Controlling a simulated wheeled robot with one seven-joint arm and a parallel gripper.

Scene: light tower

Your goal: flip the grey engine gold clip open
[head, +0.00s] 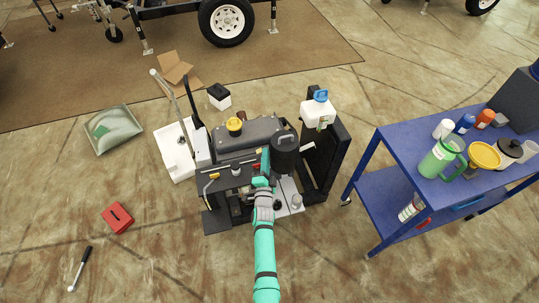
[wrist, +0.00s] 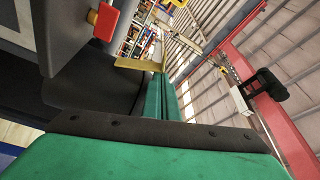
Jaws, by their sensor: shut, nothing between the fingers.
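The grey engine (head: 250,135) sits on a dark stand in the middle of the head view, with a yellow cap on top. My gripper (head: 265,160) reaches over its near side, beside a dark cylinder. In the wrist view my green fingers (wrist: 160,84) are together and empty. A flat gold piece (wrist: 140,64), which looks like the gold clip, lies just beyond the fingertips. I cannot tell whether they touch, or how far the clip is turned. The clip is not clear in the head view.
A red knob (wrist: 103,20) on a grey body is close at the upper left of the wrist view. A blue cart (head: 400,135) with bottles stands right. A white bin (head: 176,150) stands left of the engine. A red box (head: 117,218) lies on the open floor at left.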

